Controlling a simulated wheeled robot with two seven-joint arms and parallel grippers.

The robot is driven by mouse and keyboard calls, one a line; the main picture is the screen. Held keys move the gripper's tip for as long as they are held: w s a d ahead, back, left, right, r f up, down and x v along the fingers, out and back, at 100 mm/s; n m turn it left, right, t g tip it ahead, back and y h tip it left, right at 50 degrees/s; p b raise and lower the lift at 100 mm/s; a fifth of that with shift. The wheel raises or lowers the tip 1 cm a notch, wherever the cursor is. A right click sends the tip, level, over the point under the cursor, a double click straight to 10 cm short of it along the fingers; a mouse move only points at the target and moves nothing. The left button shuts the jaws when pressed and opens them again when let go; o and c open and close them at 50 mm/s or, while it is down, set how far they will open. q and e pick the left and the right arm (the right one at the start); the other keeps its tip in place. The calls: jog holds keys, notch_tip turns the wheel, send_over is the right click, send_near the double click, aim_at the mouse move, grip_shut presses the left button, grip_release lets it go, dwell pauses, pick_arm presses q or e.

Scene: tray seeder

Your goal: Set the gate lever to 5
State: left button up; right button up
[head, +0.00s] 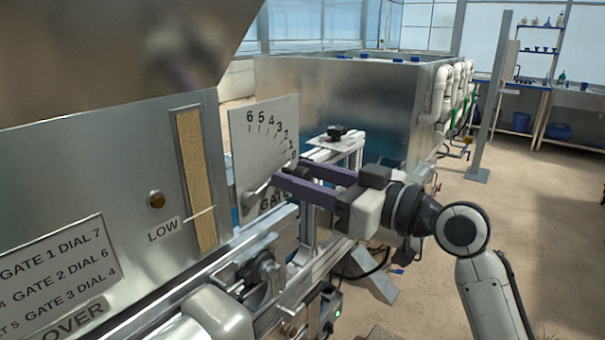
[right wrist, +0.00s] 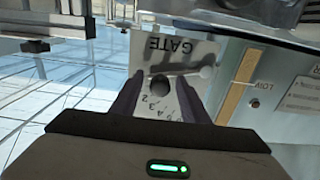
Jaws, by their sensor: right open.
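The gate dial plate (head: 246,135) is a pale metal panel marked 6 down to 0 from left to right, with "GATE" printed low on it. The gate lever (head: 264,190) runs from its pivot at the lower left up to the right, toward the low end of the scale near 0. My right gripper (head: 287,174) is open at the lever's free end. In the right wrist view, the lever's dark round knob (right wrist: 158,86) shows between the two spread fingers, and the grey lever bar (right wrist: 185,76) runs off to the right. My left gripper is not in view.
A sign (head: 57,267) on the hopper panel lists gate dial settings.

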grip_shut()
